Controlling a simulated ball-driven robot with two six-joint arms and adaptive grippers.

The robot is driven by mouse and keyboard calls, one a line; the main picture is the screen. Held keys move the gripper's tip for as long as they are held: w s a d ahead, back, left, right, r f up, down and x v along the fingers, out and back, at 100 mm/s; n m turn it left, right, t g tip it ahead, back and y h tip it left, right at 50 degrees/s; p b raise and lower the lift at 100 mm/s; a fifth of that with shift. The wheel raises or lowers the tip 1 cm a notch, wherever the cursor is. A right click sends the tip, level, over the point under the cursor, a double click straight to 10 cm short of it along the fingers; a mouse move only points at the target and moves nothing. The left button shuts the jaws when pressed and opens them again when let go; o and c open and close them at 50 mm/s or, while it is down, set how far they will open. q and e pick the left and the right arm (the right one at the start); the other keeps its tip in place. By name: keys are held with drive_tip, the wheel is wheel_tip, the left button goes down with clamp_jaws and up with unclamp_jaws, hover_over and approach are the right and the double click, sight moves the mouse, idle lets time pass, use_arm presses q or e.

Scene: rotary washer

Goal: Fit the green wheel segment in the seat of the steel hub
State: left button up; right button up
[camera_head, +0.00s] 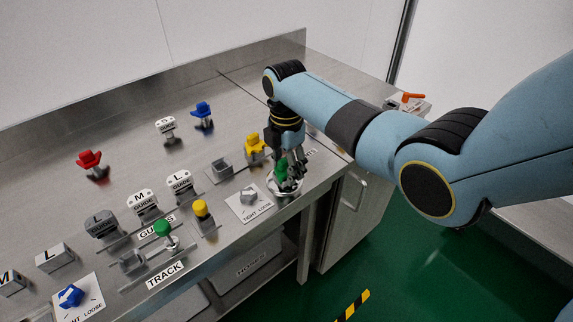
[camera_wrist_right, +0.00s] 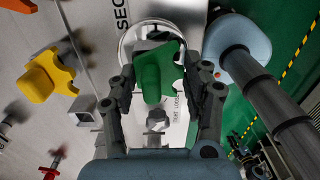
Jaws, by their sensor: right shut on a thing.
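The green wheel segment (camera_head: 281,168) is in the jaws of my right gripper (camera_head: 289,172) near the front right edge of the steel bench. In the right wrist view the green segment (camera_wrist_right: 151,78) lies between the two fingers of the right gripper (camera_wrist_right: 160,66). The steel hub (camera_head: 284,188) is a round fitting directly under the gripper. Its pale round rim (camera_wrist_right: 126,44) shows behind the segment in the right wrist view. The segment and fingers hide most of the hub, so I cannot tell whether the segment touches the seat. My left gripper is out of view.
Yellow (camera_head: 255,146), blue (camera_head: 203,114) and red (camera_head: 91,161) segments stand on the bench. A tight/loose knob (camera_head: 248,197) is just left of the hub.

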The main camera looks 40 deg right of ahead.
drive_tip(key=o, duration=1.2)
drive_tip(key=shift+o, duration=0.2)
wheel_tip(320, 180, up, 12)
